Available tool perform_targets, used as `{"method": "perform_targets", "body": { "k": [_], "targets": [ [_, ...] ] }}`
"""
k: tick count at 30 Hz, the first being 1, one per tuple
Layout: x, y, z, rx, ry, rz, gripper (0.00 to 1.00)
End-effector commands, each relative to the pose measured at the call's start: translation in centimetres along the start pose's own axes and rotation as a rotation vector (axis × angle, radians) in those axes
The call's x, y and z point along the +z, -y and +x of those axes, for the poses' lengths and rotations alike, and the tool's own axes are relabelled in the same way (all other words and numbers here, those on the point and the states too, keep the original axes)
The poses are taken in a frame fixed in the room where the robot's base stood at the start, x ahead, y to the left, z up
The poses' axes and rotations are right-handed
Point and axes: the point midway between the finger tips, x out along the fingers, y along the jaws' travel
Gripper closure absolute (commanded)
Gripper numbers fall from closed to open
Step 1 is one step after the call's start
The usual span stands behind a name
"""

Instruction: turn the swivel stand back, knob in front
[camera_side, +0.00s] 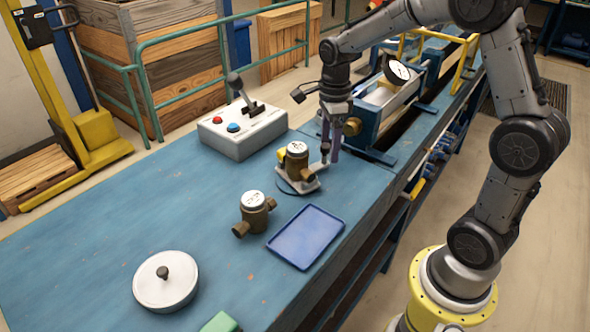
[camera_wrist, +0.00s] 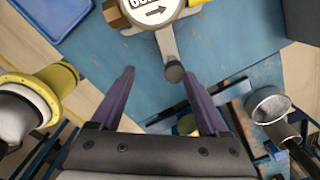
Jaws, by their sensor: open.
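The swivel stand (camera_side: 300,185) is a grey plate on the blue bench, carrying a brass meter (camera_side: 298,168) with a white dial. A grey arm of the stand (camera_wrist: 165,45) runs from under the meter to a dark upright knob (camera_wrist: 174,73). In the side view the knob end points right, towards the bench's long edge. My gripper (camera_side: 331,148) is open and points down at that end. In the wrist view its purple fingertips (camera_wrist: 158,73) are spread, with the knob between them in the picture, close to the right tip. Contact cannot be told.
A second brass meter (camera_side: 255,214) and a blue tray (camera_side: 305,236) stand in front. A white control box (camera_side: 242,130) with a lever is behind left. A test rig (camera_side: 375,105) stands close behind my gripper. A round white lid (camera_side: 166,290) lies front left; the bench's left is clear.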

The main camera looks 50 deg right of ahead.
Motion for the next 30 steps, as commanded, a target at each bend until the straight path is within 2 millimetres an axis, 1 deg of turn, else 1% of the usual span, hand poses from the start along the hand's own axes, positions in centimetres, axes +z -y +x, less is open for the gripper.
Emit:
{"method": "perform_targets", "body": {
  "k": [6, 13, 21, 30],
  "targets": [
    [-0.1, -1.0, 0.0, 0.001, 0.0, -0.001, 0.22],
    [-0.2, -1.4, 0.0, 0.002, 0.0, -0.001, 0.22],
    [-0.2, -2.4, 0.1, 0.002, 0.0, -0.001, 0.22],
    [0.0, -3.0, 0.0, 0.001, 0.0, -0.001, 0.22]
  ]
}}
